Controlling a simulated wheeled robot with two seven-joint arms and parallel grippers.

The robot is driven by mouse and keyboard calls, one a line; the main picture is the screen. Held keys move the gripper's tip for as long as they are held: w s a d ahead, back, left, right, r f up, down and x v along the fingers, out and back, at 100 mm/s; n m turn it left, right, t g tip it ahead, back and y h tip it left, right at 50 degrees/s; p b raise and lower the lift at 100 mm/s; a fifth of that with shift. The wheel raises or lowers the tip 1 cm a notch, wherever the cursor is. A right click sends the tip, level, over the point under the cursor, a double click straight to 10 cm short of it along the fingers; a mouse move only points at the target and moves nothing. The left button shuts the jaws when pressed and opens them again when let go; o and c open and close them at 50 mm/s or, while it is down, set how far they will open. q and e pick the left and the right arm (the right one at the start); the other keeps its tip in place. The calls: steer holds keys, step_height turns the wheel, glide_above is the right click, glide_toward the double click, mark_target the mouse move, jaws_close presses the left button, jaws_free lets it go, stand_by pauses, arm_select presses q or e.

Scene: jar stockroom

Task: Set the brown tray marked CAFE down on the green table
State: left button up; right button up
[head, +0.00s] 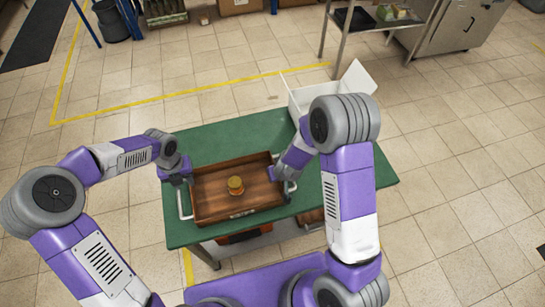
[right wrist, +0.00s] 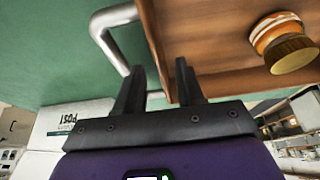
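The brown wooden tray (head: 208,208) lies over the front left part of the green table (head: 225,138); I cannot tell whether its underside touches the top. A dark mark shows on its front wall, too small to read. It has a metal handle at each end. A jar with a golden lid (head: 236,186) stands in it, also seen in the right wrist view (right wrist: 283,42). My left gripper (head: 179,180) is at the left handle (head: 181,205); its fingers are too small to judge. My right gripper (right wrist: 158,82) has its fingers apart beside the right handle (right wrist: 108,38) and tray wall.
A white open box (head: 302,100) stands at the table's back edge. Green table surface is free behind the tray and to its right. An orange crate (head: 245,235) shows under the table's front. A metal shelf (head: 385,22) stands at the back right.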

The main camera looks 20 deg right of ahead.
steer(key=v, duration=0.7)
steer(key=shift+s+r, duration=0.1)
steer(key=shift+r, duration=0.1)
stand_by(0.4)
